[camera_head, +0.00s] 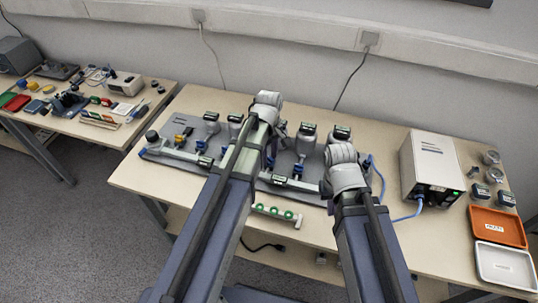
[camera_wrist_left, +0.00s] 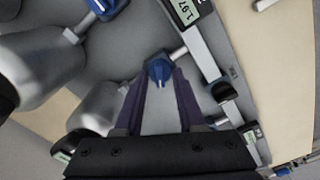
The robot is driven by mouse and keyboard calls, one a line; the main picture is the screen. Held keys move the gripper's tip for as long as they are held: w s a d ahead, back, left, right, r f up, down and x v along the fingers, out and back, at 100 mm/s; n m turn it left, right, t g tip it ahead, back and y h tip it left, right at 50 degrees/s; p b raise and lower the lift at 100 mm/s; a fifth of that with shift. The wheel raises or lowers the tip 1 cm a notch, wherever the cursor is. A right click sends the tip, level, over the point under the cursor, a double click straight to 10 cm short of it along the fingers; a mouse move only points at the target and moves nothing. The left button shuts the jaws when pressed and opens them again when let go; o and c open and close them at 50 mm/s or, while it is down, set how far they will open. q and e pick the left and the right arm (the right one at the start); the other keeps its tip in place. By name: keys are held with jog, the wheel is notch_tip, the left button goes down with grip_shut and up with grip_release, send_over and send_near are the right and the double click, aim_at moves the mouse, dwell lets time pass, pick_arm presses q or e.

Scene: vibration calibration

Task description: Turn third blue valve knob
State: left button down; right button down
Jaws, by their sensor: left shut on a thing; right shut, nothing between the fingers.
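A grey board (camera_head: 175,140) on the table carries several upright grey devices with blue valve knobs. My left gripper reaches down to the board, its fingers mostly hidden by my arm in the head view. In the left wrist view its purple fingers (camera_wrist_left: 158,88) are closed on a blue knob (camera_wrist_left: 158,69), which shows between the tips. Another blue knob (camera_wrist_left: 104,7) is at the top of that view. A further blue knob (camera_head: 298,169) is visible to the right of my left arm. My right gripper (camera_head: 327,188) is shut and mostly hidden beside its wrist, at the board's right end.
A small display reading 1.97 (camera_wrist_left: 186,10) sits on a pale bar beside the held knob. A white instrument box (camera_head: 432,165) with a blue cable stands right of the board. Orange (camera_head: 497,227) and white (camera_head: 505,265) trays lie at the far right. A second cluttered table (camera_head: 55,122) is at left.

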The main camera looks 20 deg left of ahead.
aim_at(270, 157)
pick_arm(q)
jog(key=m, duration=0.6)
jog(key=shift+d, duration=0.1)
jog(key=m, duration=0.5)
jog(key=shift+m, duration=0.5)
jog(key=c, duration=0.5)
grip_release()
jog(key=shift+r, duration=0.1)
notch_tip(270, 157, up, 8)
jog(key=p, duration=0.8)
pick_arm(e)
notch_tip(270, 157, up, 8)
